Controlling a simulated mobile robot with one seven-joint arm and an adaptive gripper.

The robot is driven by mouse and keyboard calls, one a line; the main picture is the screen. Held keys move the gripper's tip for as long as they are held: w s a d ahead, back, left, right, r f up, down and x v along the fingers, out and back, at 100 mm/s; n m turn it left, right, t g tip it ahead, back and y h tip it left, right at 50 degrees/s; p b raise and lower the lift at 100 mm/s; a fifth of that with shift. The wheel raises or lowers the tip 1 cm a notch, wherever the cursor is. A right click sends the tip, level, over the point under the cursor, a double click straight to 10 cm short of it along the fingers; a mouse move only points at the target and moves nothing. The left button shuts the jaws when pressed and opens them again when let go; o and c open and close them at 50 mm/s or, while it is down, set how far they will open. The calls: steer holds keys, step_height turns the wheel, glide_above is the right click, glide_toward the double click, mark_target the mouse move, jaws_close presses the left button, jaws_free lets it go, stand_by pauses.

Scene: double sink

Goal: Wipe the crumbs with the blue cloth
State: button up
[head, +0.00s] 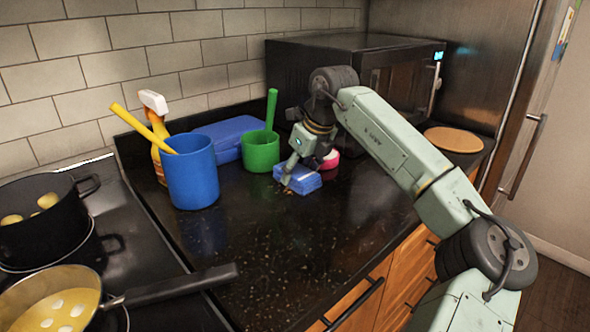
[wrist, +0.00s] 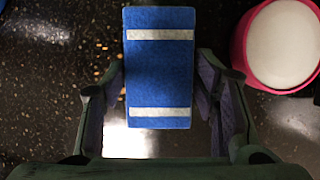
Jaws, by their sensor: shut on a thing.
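The blue cloth (head: 306,184) is a folded block on the dark countertop, in front of the green cup. In the wrist view the cloth (wrist: 160,75), with two pale stripes, sits between the fingers of my gripper (wrist: 160,88). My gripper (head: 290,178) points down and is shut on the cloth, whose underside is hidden. A few brownish crumbs (head: 287,191) show on the counter at the cloth's near left edge.
A pink-rimmed round item (wrist: 285,45) lies close to the right of the cloth. A green cup (head: 260,152), blue cup (head: 191,175), spray bottle (head: 157,125) and microwave (head: 350,55) stand around. The stove pans (head: 48,302) are at left. The front counter is clear.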

mark_target(308, 168)
steer(key=shift+w+d+p, duration=0.9)
steer(key=shift+w+d, duration=0.15)
steer(key=shift+d, duration=0.05)
steer(key=shift+w+d+f, duration=0.2)
steer(key=shift+w+d, duration=0.05)
steer(key=shift+s+d+f, duration=0.1)
steer(key=shift+s+d, duration=0.2)
steer(key=shift+d, duration=0.15)
steer(key=shift+s+d+b, duration=0.3)
steer(key=shift+s+d, duration=0.1)
steer(key=shift+s+a+b, duration=0.6)
steer(key=shift+s+a, duration=0.25)
steer(key=shift+s+a+r+b, duration=0.2)
steer(key=shift+s+a+b, duration=0.4)
steer(key=shift+s+a, duration=0.45)
steer(key=shift+s+a+r+b, duration=0.2)
steer(key=shift+s+a+b, duration=0.35)
steer(key=shift+s+a, duration=0.5)
steer(key=shift+s+a+f+b, duration=0.15)
steer(key=shift+s+a+b, duration=0.35)
steer(key=shift+s+a, duration=0.2)
steer(key=shift+s+a+f+b, duration=0.1)
steer(key=shift+s+a+b, duration=0.4)
steer(key=shift+s+a, duration=0.15)
